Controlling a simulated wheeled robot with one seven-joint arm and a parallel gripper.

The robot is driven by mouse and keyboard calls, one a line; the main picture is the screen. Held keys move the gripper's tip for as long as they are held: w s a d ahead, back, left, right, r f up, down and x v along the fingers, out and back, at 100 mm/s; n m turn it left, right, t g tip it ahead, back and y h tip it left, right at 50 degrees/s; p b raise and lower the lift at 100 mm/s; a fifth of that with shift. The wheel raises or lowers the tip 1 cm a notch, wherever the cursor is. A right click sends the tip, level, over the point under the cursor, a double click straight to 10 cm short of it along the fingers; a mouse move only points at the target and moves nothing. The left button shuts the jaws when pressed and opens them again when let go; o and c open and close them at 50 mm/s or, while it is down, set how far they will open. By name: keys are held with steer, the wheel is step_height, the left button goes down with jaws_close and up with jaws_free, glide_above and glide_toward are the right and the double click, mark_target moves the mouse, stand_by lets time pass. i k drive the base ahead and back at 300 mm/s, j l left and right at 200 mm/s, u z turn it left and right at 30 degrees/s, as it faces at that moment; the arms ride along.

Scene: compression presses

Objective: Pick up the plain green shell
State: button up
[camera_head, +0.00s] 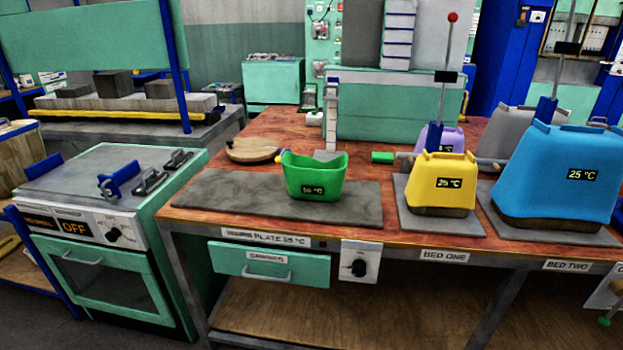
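A bright green shell (314,178) with an open top sits on a dark grey warming plate (235,196) on the bench. It is upright. A small dark temperature label is on its front; the first digits are hard to read. Its inside is mostly hidden. My gripper is not in view.
A yellow shell (441,182) and a blue shell (555,185) showing 25 °C stand on grey mats to the right. A purple shell (450,136) is partly hidden behind the yellow one. A round wooden board (253,149) lies behind the plate. An oven (100,235) is at left.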

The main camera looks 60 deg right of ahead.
mark_target(306, 178)
steer(key=z, duration=1)
steer(key=i+j+z, duration=0.2)
steer(key=z, duration=0.25)
steer(key=i+j+z, duration=0.25)
steer(key=z, duration=0.2)
steer(key=i+j+z, duration=0.15)
steer(key=j+z, duration=0.15)
steer(key=z, duration=0.15)
steer(key=i+j, duration=0.1)
steer(key=j, duration=0.2)
steer(key=i+j+u, duration=0.1)
steer(key=j, duration=0.25)
steer(key=z, duration=0.1)
